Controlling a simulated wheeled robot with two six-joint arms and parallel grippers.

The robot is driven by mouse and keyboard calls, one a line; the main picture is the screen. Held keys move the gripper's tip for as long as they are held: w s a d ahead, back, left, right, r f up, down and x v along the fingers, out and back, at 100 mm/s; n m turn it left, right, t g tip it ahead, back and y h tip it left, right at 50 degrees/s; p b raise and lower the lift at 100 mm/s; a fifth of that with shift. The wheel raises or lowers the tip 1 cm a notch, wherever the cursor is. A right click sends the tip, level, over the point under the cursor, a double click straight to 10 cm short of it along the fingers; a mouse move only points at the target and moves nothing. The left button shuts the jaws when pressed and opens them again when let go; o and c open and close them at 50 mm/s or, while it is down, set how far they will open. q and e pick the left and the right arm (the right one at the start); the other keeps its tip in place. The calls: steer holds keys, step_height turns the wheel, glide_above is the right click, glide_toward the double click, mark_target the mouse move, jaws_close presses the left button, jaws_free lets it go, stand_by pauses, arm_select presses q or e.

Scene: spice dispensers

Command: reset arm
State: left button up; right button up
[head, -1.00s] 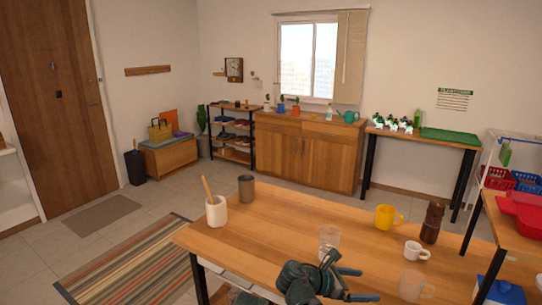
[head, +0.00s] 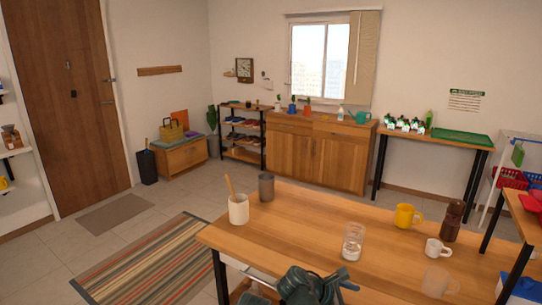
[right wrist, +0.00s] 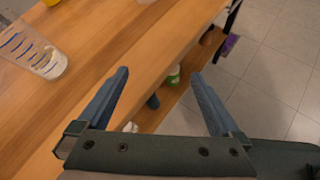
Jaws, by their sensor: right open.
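My right gripper (head: 345,281) is at the bottom middle of the head view, by the table's front edge. In the right wrist view its two blue-grey fingers (right wrist: 159,74) are spread apart with nothing between them. They point over the table edge, with a lower shelf visible beyond. A clear glass (head: 353,242) with pale contents stands on the table (head: 320,222) past the gripper. A glass with blue stripes (right wrist: 32,50) shows at the upper left of the right wrist view. My left gripper does not show.
On the table stand a white pot (head: 238,210) with a wooden stick, a grey cup (head: 266,188), a yellow mug (head: 407,216), a white mug (head: 436,248), a brown mill (head: 453,221) and another clear glass (head: 438,282). The middle of the tabletop is clear.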

steer(key=s+a+f+m+g+y, duration=0.2)
steer(key=s+a+f+m+y, duration=0.4)
steer(key=a, duration=0.3)
steer(key=s+a+f+m+g+y, duration=0.1)
steer(key=s+a+f+m+y, duration=0.3)
steer(key=s+a+m, duration=0.4)
step_height(320, 180, up, 14)
steer(key=w+p, duration=0.2)
steer(key=p, duration=1.1)
steer(key=shift+a+f, duration=0.15)
steer(key=shift+f, duration=0.1)
